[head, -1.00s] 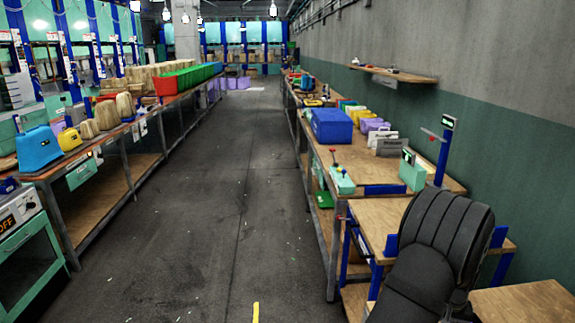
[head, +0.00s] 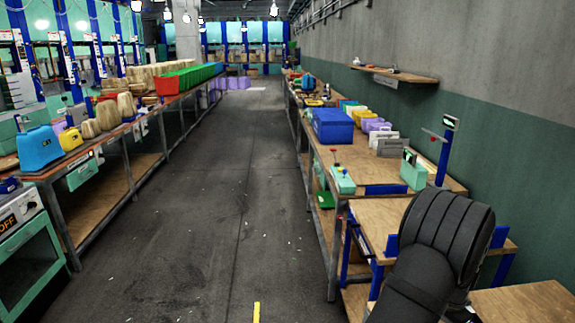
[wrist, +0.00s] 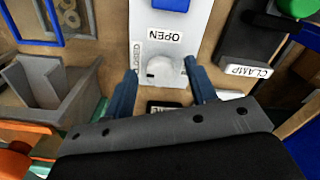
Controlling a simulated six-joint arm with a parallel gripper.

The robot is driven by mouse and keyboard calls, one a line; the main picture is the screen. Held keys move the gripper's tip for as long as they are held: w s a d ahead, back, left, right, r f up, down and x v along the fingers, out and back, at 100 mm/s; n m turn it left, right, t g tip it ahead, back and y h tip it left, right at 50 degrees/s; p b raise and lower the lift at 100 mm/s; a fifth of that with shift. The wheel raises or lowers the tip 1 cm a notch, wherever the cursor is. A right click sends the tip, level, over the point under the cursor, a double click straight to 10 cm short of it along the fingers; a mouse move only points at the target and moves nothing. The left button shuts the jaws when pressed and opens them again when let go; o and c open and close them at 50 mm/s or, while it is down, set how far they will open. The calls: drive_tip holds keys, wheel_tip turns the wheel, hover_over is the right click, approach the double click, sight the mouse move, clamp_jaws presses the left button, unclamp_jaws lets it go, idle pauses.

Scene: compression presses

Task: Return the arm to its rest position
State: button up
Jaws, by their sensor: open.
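My gripper (wrist: 160,68) shows in the wrist view with its two blue fingers apart and nothing between their tips. It points at a white panel (wrist: 195,35) with an OPEN label and a round whitish knob (wrist: 160,70). The knob appears between the fingers; I cannot tell the distance to it. In the head view my black arm (head: 440,240) bends over the workbench at the lower right. My gripper is hidden in that view.
A black block with a CLAMP label (wrist: 249,71) and green knob (wrist: 296,8) is right of the gripper. A grey holder (wrist: 45,85) is left. In the head view, benches line both sides and the aisle floor (head: 215,200) is clear.

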drive_tip(key=shift+m, duration=0.4)
drive_tip(key=o, duration=1.1)
drive_tip(key=shift+c, duration=0.2)
drive_tip(key=s+a+r+m, duration=0.2)
drive_tip(key=s+r, duration=0.4)
drive_tip(key=r, duration=0.2)
drive_tip(key=s+a+r+m, duration=0.2)
drive_tip(key=s+a+r, duration=0.1)
drive_tip(key=s+r, duration=0.4)
wheel_tip(320, 180, down, 9)
drive_tip(key=w, duration=0.1)
drive_tip(key=shift+w+d+f, duration=0.15)
wheel_tip(320, 180, up, 10)
